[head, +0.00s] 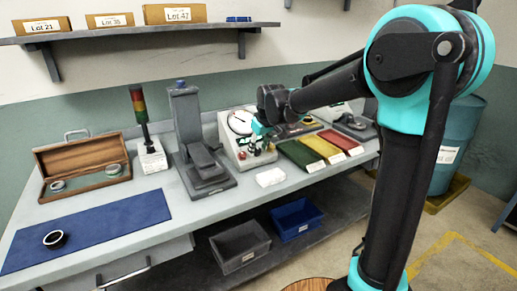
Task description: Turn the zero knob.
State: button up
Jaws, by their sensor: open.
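A pale gauge box (229,143) with a round white dial (240,122) stands on the workbench against the wall. Small knobs show low on its front, a red one among them; I cannot tell which is the zero knob. My gripper (261,137) is in front of the right side of the box, just above the small knobs, and hides part of its face. The gripper is small and dark here; its jaws are open with nothing seen in them. I cannot tell whether it touches a knob.
A grey stand (187,125) and a signal lamp (140,108) stand left of the box. Green, yellow and red trays (325,147) lie to its right.

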jog(key=shift+w+f, duration=0.1)
jog(key=shift+f, duration=0.2)
jog(key=shift+c, duration=0.5)
grip_shut()
jog(key=shift+a, duration=0.1)
jog(key=n+t, duration=0.1)
jog(key=n, duration=0.3)
jog(key=shift+h, duration=0.4)
jog(key=shift+n+t, duration=0.6)
jog(key=shift+n, duration=1.4)
jog(key=shift+a, duration=0.1)
